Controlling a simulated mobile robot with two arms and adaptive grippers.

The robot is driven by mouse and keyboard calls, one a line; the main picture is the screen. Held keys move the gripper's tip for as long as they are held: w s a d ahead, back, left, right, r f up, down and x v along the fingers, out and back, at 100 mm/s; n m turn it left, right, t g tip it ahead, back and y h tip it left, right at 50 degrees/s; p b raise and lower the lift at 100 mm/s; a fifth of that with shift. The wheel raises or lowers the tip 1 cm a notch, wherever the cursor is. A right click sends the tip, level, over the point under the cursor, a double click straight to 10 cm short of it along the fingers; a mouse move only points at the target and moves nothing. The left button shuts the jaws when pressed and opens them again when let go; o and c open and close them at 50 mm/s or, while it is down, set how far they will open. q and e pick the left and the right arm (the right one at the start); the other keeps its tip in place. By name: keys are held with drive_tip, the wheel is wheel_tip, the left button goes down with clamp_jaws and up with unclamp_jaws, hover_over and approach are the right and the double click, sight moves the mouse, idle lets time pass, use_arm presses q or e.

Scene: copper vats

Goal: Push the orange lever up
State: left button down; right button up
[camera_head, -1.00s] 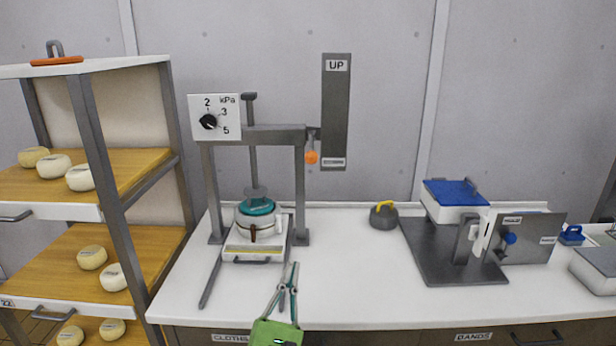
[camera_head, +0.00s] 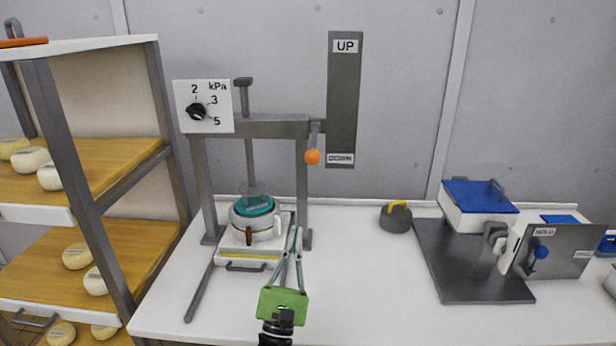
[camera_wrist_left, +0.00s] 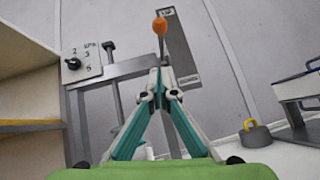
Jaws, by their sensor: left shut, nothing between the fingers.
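The orange lever (camera_head: 312,157) is a small orange ball on a short grey stem. It hangs from the right end of the press frame's crossbar, beside the lower part of a dark upright plate marked UP (camera_head: 344,100). My left gripper (camera_head: 297,230) is shut and empty, fingers pointing up, below the lever and in front of the press's right post. In the left wrist view the orange ball (camera_wrist_left: 159,26) shows just beyond the tips of the closed fingers (camera_wrist_left: 160,70), with a visible gap in the picture. My right gripper is out of view.
The press (camera_head: 250,127) has a dial panel (camera_head: 204,106) and a round teal-lidded mould (camera_head: 255,219) under its plunger. A shelf rack with cheeses (camera_head: 78,256) stands left.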

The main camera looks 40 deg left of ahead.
use_arm(q)
drive_tip(key=s+d+r+p+x, duration=0.1)
drive_tip(key=p+x, duration=0.6)
drive_tip(key=x, duration=0.6)
drive_tip(key=shift+d+r+p, duration=0.2)
drive_tip(key=shift+r+p, duration=0.1)
drive_tip(key=shift+p, duration=0.05)
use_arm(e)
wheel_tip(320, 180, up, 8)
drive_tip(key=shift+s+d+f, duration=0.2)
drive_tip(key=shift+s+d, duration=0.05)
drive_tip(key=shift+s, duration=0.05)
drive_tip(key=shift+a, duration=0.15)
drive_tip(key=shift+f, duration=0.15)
